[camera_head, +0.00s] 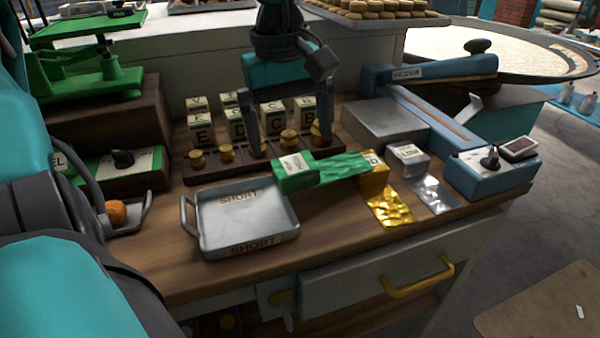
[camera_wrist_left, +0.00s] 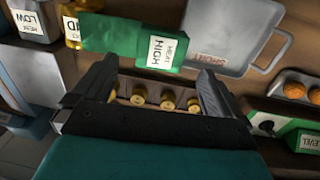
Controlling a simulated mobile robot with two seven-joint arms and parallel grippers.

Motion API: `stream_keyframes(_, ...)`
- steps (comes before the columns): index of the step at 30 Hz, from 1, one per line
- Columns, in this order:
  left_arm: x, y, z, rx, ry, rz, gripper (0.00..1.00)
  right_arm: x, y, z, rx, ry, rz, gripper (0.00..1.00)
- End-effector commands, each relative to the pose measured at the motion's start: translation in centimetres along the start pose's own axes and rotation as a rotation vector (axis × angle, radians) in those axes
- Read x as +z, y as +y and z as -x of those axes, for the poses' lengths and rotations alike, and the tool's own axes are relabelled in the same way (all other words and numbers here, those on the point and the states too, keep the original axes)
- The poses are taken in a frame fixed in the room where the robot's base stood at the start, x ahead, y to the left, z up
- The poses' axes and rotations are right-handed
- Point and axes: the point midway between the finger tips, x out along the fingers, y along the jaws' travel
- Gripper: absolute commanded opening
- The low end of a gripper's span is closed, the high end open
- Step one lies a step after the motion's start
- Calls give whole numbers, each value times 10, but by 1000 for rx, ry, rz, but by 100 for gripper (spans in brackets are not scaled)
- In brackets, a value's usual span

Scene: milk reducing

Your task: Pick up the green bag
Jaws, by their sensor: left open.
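The green bag (camera_head: 297,172) lies on the wooden counter, with a white label on its block-like end and a flat shiny green part stretching right. The wrist view shows it too (camera_wrist_left: 125,38), just beyond the fingertips and towards the left finger. My left gripper (camera_head: 290,145) is open above the rack of brass weights, behind the bag. In the wrist view its fingers (camera_wrist_left: 157,68) stand wide apart, with weights visible between them and the bag outside them. My right gripper is not in view.
A grey tray marked SHORT (camera_head: 246,222) stands left of the bag. A gold bag (camera_head: 388,203) and a silver bag (camera_head: 432,190) lie close on its right. Lettered blocks (camera_head: 236,122) and the weight rack (camera_head: 222,168) stand behind. A blue sealer-like device (camera_head: 485,172) is at the right.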

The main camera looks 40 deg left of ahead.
Motion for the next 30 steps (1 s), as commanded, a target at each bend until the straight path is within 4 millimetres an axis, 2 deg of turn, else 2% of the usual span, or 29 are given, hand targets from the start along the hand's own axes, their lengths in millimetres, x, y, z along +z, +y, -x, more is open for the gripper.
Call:
stream_keyframes(5,1,-1,-14,-2,-1,-1,100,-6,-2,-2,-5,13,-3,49)
stream_keyframes(13,4,-2,-53,-3,-2,0,100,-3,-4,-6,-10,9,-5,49)
stream_keyframes(22,4,-1,-57,1,0,0,100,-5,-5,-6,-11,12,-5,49)
stream_keyframes(23,4,-1,-57,1,0,0,99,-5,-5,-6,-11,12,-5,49)
stream_keyframes(30,4,-1,-57,1,0,0,76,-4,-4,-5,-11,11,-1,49)
